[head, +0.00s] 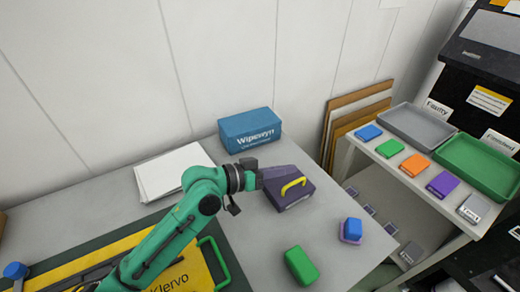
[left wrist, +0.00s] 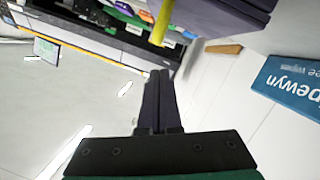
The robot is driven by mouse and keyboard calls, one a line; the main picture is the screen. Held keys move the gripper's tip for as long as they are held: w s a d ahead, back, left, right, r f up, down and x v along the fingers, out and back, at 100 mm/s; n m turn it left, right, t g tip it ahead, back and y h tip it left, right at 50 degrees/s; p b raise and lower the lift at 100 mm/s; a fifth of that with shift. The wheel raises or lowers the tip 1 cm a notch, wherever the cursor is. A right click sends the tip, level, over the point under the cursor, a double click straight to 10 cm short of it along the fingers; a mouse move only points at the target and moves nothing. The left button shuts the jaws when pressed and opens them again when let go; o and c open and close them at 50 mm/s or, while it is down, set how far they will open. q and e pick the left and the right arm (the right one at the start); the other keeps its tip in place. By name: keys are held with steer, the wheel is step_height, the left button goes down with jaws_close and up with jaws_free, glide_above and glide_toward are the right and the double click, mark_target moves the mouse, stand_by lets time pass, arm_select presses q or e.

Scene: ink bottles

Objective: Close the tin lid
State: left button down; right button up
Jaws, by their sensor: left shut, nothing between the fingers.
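The dark purple tin (head: 290,202) with a yellow handle (head: 293,186) stands on the grey table. My left gripper (head: 297,172) reaches in from the left, shut and empty, at the tin's back edge and hiding part of it. In the left wrist view the two closed fingers (left wrist: 158,78) point up the picture. The purple tin (left wrist: 225,18) shows at the top there, cut off by the frame, with its yellow handle (left wrist: 161,22) to its left. I cannot tell how far the lid is open, or whether the fingers touch it. My right gripper is not in view.
A blue wipes box (head: 250,130) stands behind the tin, with white paper (head: 165,173) to its left. A shelf with a grey tray (head: 415,127) and green tray (head: 478,165) is right.

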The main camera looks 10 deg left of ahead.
arm_select(q)
steer(key=shift+s+d+f+m+y, duration=0.15)
steer(key=shift+d+f+m+y, duration=0.15)
steer(key=shift+d, duration=0.2)
steer(key=shift+d+f, duration=0.1)
steer(key=shift+f, duration=0.1)
steer(key=shift+f+m, duration=0.2)
steer(key=shift+m, duration=0.1)
steer(key=shift+s+a+f, duration=0.1)
steer(key=shift+s+a, duration=0.05)
steer(key=shift+a, duration=0.1)
steer(key=shift+s+d+f, duration=0.2)
steer(key=shift+s+d, duration=0.1)
steer(key=shift+d, duration=0.05)
steer(key=shift+a, duration=0.1)
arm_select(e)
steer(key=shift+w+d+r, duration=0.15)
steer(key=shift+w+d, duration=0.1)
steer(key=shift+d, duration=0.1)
